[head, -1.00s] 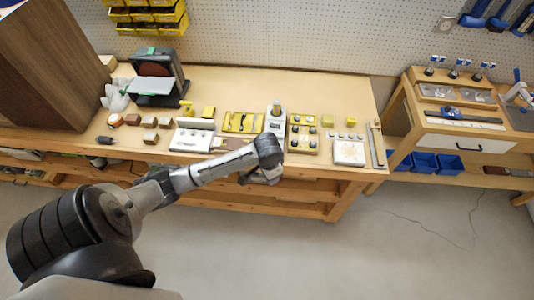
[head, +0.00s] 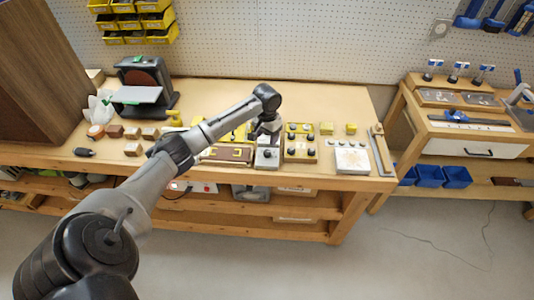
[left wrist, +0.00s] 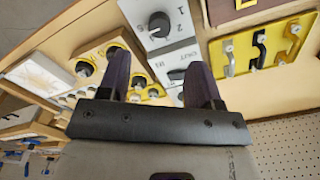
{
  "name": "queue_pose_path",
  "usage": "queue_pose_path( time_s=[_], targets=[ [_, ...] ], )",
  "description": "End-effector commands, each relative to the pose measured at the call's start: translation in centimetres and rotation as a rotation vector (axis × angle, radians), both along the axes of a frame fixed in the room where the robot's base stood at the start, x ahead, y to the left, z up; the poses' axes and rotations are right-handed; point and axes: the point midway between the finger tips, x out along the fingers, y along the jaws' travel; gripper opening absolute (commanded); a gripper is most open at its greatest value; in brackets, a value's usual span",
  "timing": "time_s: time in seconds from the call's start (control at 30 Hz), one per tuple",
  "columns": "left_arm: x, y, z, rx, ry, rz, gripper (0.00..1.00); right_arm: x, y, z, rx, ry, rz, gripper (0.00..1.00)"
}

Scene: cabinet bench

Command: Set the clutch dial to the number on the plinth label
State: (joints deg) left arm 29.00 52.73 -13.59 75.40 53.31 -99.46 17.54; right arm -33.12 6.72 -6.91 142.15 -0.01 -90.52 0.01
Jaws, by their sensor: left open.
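The clutch dial is a black knob (left wrist: 159,24) with a white mark on a pale numbered plate (left wrist: 178,32) at the top of the left wrist view. My right gripper is not in view.
A yellow panel with several dark knobs (head: 300,143) stands right of the box. A white tile (head: 352,160) lies further right. A yellow panel with hooks (left wrist: 262,48) is on the other side. A sander (head: 143,92) stands at the back left.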

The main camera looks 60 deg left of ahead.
Motion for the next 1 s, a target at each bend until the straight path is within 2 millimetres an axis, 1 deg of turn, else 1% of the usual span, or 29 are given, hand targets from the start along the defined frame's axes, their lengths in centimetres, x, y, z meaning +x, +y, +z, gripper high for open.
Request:
queue_pose_path(
  time_s=[0.03, 0.1, 0.3, 0.4, 0.63, 1.0],
  targets=[
    [-0.1, 0.0, -1.3, -0.001, 0.004, 0.0, 0.59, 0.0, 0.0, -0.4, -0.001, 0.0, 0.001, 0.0],
    [-0.1, 0.0, -2.7, 0.0, 0.003, 0.001, 0.59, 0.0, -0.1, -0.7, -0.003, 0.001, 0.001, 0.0],
    [0.0, 0.0, -5.9, 0.001, 0.001, 0.0, 0.59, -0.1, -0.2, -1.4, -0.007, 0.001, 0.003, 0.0],
    [-0.1, 0.0, -7.1, 0.001, 0.001, 0.0, 0.59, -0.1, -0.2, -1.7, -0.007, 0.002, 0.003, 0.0],
    [-0.1, 0.0, -8.6, 0.002, 0.001, 0.0, 0.59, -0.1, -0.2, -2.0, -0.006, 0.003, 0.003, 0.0],
    [0.0, 0.0, -8.9, 0.002, 0.0, 0.0, 0.59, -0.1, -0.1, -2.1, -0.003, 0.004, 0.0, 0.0]
  ],
)
